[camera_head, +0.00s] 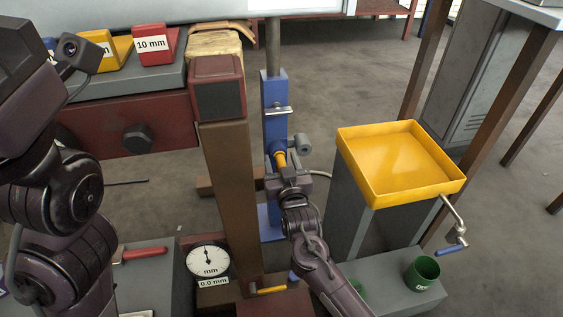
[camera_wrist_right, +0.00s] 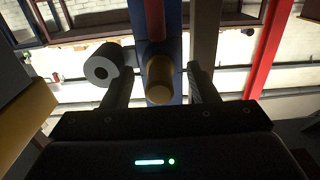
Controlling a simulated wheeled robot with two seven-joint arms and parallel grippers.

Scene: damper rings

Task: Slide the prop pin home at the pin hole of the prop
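The prop is a blue upright post (camera_head: 274,96) with a grey rod rising from its top; its blue face also shows in the right wrist view (camera_wrist_right: 158,53). The prop pin, a yellow-brass cylinder (camera_head: 280,159), sticks out of the prop toward my right gripper. In the right wrist view the pin (camera_wrist_right: 159,80) is seen end-on, between the fingers. My right gripper (camera_wrist_right: 161,88) is open, with a visible gap on each side of the pin. The pin hole itself is hidden behind the pin. My left arm is at the left edge; its fingertips are not in view.
A grey cylindrical knob (camera_head: 302,143) juts from the prop close beside the right gripper. A brown post (camera_head: 231,190) stands left of it. A yellow tray (camera_head: 443,190) on a grey stand is to the right. A dial gauge (camera_head: 208,260) is lower left.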

